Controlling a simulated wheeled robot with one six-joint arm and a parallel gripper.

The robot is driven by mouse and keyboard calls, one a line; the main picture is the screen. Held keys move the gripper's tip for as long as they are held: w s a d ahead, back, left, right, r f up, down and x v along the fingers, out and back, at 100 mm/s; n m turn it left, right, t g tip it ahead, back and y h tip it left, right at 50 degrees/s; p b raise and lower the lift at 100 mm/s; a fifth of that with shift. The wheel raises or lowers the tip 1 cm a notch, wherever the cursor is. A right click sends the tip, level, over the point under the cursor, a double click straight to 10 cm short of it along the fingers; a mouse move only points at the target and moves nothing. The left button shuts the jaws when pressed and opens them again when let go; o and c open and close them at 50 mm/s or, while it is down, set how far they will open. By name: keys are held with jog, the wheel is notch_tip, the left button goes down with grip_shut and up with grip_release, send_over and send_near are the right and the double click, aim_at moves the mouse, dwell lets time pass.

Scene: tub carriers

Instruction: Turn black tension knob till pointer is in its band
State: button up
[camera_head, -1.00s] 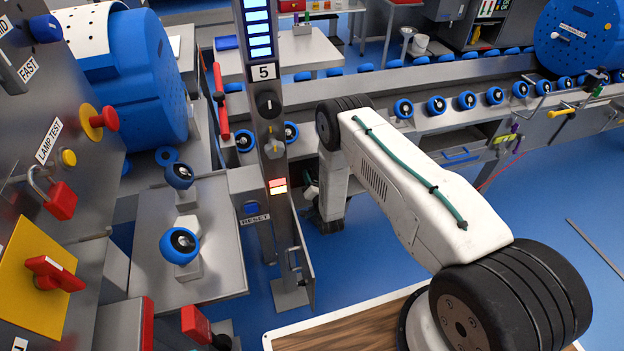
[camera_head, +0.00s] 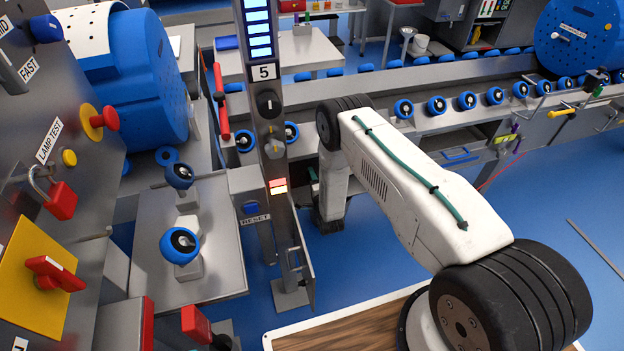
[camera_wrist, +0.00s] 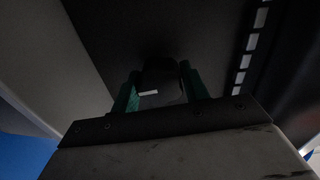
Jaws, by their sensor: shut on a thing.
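In the wrist view, a dark knob (camera_wrist: 170,90) with a short white mark sits between the two green fingers of my gripper (camera_wrist: 160,76). The fingers are shut on the knob from both sides. The knob is in front of a dark panel (camera_wrist: 175,30). The lighting is very dim. A pointer and its band cannot be made out. In the head view the gripper is mostly hidden behind the grey column, and the held knob does not show.
A row of white dashes (camera_wrist: 245,60) runs at the right of the wrist view. The grey column (camera_head: 262,172) stands beside my arm, with a black selector knob (camera_head: 268,103) and a "5" label (camera_head: 264,72). A roller conveyor (camera_head: 350,90) runs behind.

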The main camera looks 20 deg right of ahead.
jog(key=shift+m, duration=0.4)
jog(key=o, duration=1)
jog(key=shift+s, duration=0.15)
jog(key=s, duration=0.7)
jog(key=shift+s, duration=0.3)
